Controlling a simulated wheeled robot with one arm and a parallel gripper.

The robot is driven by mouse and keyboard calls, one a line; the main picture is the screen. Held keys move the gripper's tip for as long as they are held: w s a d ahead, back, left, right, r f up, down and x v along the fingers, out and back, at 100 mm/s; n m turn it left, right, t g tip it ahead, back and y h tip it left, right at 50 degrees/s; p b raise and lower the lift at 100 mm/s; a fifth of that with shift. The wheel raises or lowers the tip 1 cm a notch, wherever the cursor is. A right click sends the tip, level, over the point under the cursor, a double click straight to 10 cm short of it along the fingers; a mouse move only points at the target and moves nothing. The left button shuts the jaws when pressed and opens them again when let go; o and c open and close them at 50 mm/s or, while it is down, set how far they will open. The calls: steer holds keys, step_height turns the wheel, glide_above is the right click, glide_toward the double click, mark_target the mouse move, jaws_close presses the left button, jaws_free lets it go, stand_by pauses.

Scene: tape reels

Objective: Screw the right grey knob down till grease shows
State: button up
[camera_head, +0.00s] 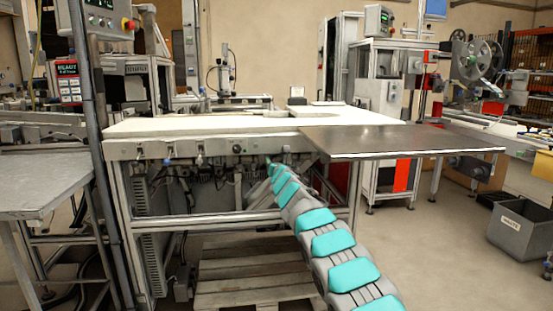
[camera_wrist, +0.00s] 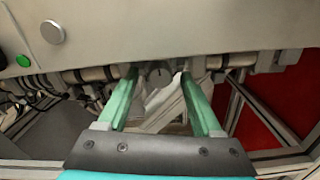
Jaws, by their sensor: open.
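My gripper (camera_wrist: 159,76) is open, with its two green fingers reaching toward the underside of the machine's front beam. Between and beyond the fingertips is a pale grey fitting (camera_wrist: 158,98) with a small rounded top, which may be the grey knob; I cannot tell for sure. The fingers appear apart from it. In the head view my gripper (camera_head: 271,166) is at the front beam (camera_head: 220,147) of the white-topped machine table, small and partly hidden by my arm. No grease can be made out.
A round silver button (camera_wrist: 52,32) and a green button (camera_wrist: 24,60) sit on the panel at upper left. Cables hang below it. A dark metal shelf (camera_head: 400,140) juts out right of my arm. A wooden pallet (camera_head: 255,270) lies beneath the table.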

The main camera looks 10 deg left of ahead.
steer(key=shift+w, duration=0.15)
steer(key=shift+c, duration=0.2)
jaws_close()
stand_by(0.4)
